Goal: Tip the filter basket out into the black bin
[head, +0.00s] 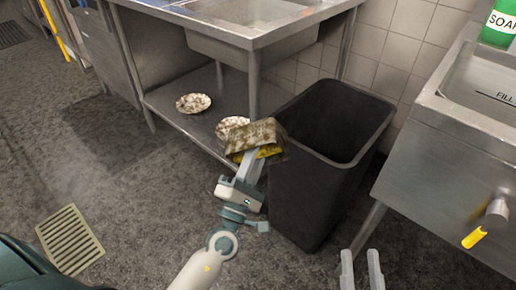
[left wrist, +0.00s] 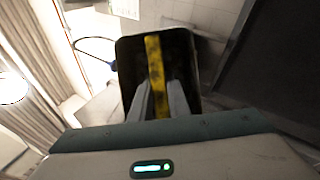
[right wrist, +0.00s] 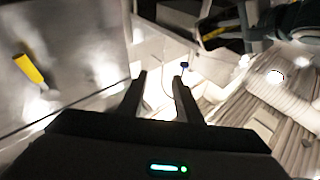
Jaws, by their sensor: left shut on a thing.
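The filter basket (head: 252,137) has a speckled brown-and-cream face and a yellow strip. It is held at the left rim of the black bin (head: 318,190) in the head view and overlaps that rim in the picture. I cannot tell whether any of it is over the opening. My left gripper (head: 250,165) is shut on it from below. In the left wrist view the basket (left wrist: 180,55) is dark, with the yellow strip between the fingers (left wrist: 158,100). The bin's visible inside is dark. My right gripper (head: 361,270) is open and empty, also in the right wrist view (right wrist: 157,90).
A steel basin unit (head: 450,165) with a yellow-tipped tap (head: 475,237) and a green soap bottle (head: 500,25) stands right. A floor drain (head: 70,240) lies left in open floor.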

